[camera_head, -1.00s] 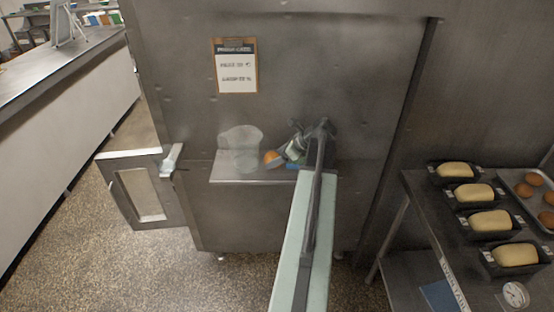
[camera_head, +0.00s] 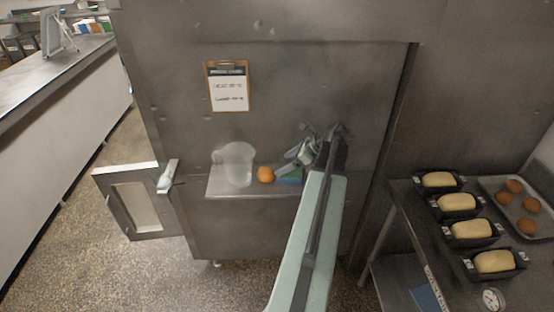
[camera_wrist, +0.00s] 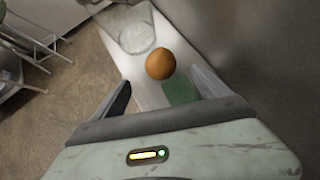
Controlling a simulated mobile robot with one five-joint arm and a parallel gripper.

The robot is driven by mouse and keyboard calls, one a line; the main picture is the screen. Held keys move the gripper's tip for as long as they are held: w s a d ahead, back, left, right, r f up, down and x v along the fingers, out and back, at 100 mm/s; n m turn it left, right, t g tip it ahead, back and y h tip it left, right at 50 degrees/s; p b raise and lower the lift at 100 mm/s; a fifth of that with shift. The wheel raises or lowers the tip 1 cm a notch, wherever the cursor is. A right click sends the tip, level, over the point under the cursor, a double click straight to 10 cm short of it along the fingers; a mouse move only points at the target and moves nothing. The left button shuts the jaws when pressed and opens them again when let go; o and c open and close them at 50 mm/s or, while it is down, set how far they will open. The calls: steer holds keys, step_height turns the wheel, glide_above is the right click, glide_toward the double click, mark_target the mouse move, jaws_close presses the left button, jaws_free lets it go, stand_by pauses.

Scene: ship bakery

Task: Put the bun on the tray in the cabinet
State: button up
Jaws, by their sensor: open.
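A round orange-brown thing (camera_head: 265,174) rests on the narrow metal ledge (camera_head: 222,190); I cannot tell surely whether it is a bun or an orange. It also shows in the wrist view (camera_wrist: 160,65). My gripper (camera_head: 303,154) is open and empty, above and right of it, apart from it. In the wrist view it lies ahead of and between my open fingers (camera_wrist: 161,80). Several round brown buns (camera_head: 529,226) lie on a metal tray (camera_head: 503,206) at the right. A cabinet door (camera_head: 133,203) with a pane hangs open at lower left; the inside is hidden.
A clear jug (camera_head: 236,165) stands left of the round thing. A green-blue block (camera_head: 289,175) lies right of it, close to my gripper. A clipboard (camera_head: 228,86) hangs above. Several loaf tins (camera_head: 440,182) stand on the right table. Open floor lies at left.

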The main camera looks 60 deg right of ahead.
mark_target(270, 171)
steer(key=shift+v, duration=0.85)
steer(key=shift+o, duration=0.4)
steer(key=shift+y, duration=0.3)
steer(key=b+x, duration=0.2)
steer(key=x, duration=0.1)
steer(key=d+b+x, duration=0.1)
steer(key=x, duration=0.1)
steer(key=shift+s+f+b, duration=0.15)
steer(key=shift+f+b, duration=0.15)
steer(key=shift+b, duration=0.05)
steer(key=shift+a+r, duration=0.1)
steer(key=shift+r, duration=0.1)
steer(key=b+x, duration=0.5)
steer(key=x, duration=0.2)
steer(key=shift+a+f, duration=0.15)
steer(key=shift+f, duration=0.1)
steer(key=shift+w, duration=0.3)
steer(key=shift+r, duration=0.15)
steer(key=shift+c, duration=0.3)
steer(key=c, duration=1.5)
